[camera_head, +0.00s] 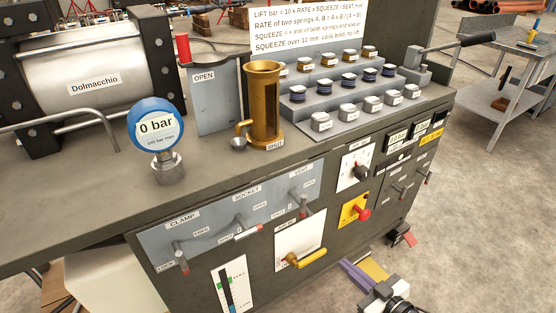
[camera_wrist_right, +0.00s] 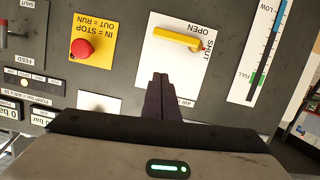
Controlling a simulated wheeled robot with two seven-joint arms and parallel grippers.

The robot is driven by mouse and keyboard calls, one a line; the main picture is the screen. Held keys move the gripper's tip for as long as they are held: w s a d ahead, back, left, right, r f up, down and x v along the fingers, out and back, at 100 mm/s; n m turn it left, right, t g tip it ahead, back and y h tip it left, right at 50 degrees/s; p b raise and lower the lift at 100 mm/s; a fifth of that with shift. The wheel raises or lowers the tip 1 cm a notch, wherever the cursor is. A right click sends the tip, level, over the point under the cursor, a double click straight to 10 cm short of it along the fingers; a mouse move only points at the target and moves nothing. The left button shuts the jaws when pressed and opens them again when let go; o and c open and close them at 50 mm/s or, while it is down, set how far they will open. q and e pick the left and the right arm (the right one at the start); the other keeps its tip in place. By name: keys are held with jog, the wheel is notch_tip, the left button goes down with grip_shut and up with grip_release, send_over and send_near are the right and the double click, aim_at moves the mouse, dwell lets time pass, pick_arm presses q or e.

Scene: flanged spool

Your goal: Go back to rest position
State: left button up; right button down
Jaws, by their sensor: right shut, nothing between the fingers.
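My right gripper (camera_head: 348,267) is low in front of the bench's front panel in the head view, at the bottom right of centre. In the right wrist view its dark fingers (camera_wrist_right: 160,82) are together, with nothing between them. They point at the panel, just below the white OPEN/SHUT plate with a yellow-handled lever (camera_wrist_right: 178,39). That lever (camera_head: 306,259) also shows in the head view, left of my gripper. The fingers look apart from the lever and from the red stop button (camera_wrist_right: 82,47). My left gripper is not in view.
The bench top (camera_head: 215,165) holds a blue gauge (camera_head: 155,125) reading 0 bar, a brass cup (camera_head: 264,105), a stepped rack of labelled springs (camera_head: 345,90) and a large cylinder (camera_head: 85,75). Clamp, socket and vent levers (camera_head: 240,222) stick out from the panel. Open floor (camera_head: 480,230) lies at right.

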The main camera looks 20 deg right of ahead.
jog(key=s+a+r+m+g+p, duration=0.1)
jog(key=s+a+r+g+p, duration=0.1)
jog(key=s+a, duration=0.6)
jog(key=s+a+r+g+h+p, duration=0.1)
jog(key=s+a+r+g+p, duration=0.1)
jog(key=s+a, duration=0.6)
jog(key=shift+s+r+m+g+p, duration=0.25)
jog(key=shift+m+g+p, duration=0.15)
jog(key=shift+g+p, duration=0.55)
jog(key=shift+a+f, duration=0.1)
jog(key=shift+a, duration=0.05)
